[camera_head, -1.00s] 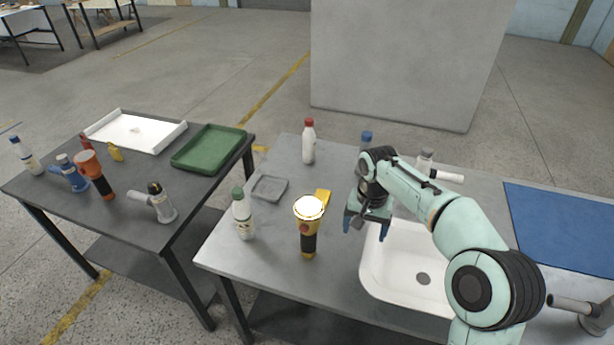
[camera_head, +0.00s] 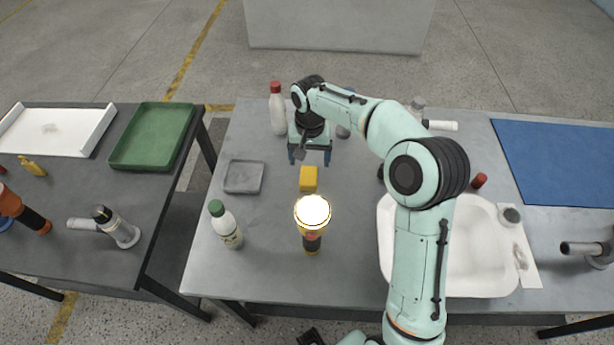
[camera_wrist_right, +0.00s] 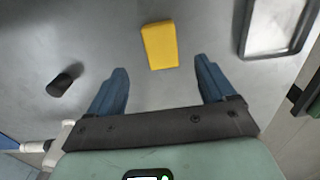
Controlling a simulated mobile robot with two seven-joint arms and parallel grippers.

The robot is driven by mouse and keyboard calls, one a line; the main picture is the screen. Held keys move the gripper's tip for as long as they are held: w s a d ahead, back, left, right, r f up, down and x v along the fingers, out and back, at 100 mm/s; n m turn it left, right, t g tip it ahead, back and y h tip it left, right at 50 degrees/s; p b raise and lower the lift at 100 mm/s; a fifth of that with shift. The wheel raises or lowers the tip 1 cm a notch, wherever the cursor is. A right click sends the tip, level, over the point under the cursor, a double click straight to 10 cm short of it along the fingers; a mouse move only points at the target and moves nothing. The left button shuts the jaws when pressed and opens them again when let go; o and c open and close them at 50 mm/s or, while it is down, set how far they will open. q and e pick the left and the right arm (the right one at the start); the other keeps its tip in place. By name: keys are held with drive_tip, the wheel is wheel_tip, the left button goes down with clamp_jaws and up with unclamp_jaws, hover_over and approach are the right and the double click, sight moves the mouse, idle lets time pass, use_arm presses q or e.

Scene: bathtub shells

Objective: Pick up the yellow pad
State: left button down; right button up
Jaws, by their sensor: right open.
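The yellow pad (camera_head: 308,179) lies flat on the grey table, just behind the lit head of a yellow and black flashlight (camera_head: 312,222). In the right wrist view the pad (camera_wrist_right: 160,45) lies beyond the fingertips, roughly centred between them, with nothing touching it. My right gripper (camera_head: 310,160) is above the table, a little behind the pad in the head view. Its two blue fingers are wide apart and empty, as the right wrist view (camera_wrist_right: 162,78) shows. My left gripper is not in view.
A small grey tray (camera_head: 229,188) and a green-capped bottle (camera_head: 226,226) stand left of the pad. A red-capped white bottle (camera_head: 277,110) stands behind, near my right wrist. A white sink (camera_head: 474,291) is to the right.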

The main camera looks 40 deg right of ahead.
sight(309, 175)
wheel_tip(309, 175, down, 9)
drive_tip(key=shift+w+r, duration=0.15)
drive_tip(key=shift+r, duration=0.05)
drive_tip(key=c, duration=1)
